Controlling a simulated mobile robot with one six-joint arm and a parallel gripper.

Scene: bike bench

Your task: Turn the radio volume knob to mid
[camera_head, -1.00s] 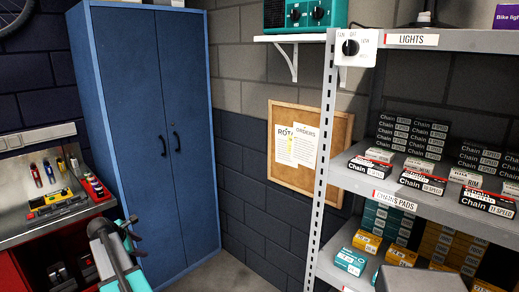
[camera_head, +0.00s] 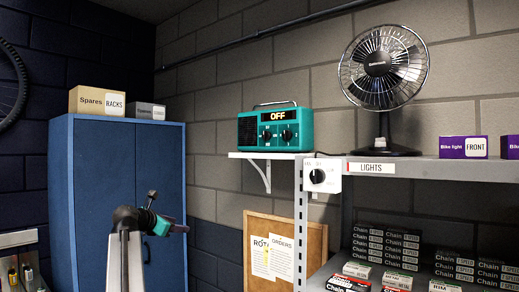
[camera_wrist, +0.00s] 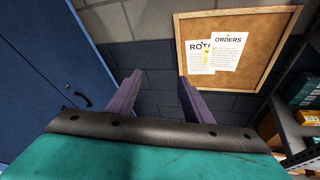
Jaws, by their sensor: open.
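The teal radio (camera_head: 275,129) stands on a small white wall shelf (camera_head: 270,155) in the head view. Its display reads OFF. Two dark knobs sit on its front: a left knob (camera_head: 267,135) and a right knob (camera_head: 286,135). Their labels are too small to read, so I cannot tell which one is volume. My gripper (camera_head: 178,229) is lower left of the radio, in front of the blue cabinet, well apart from it. In the wrist view its two purple fingers (camera_wrist: 158,95) are spread and empty, facing the wall and cork board. The radio is not in the wrist view.
A white control box with a dial (camera_head: 321,176) is on the shelving post right of the radio. A black fan (camera_head: 384,75) stands on the metal shelf (camera_head: 430,170). The cork board (camera_head: 312,243) hangs below the radio. The blue cabinet (camera_head: 120,190) is at left.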

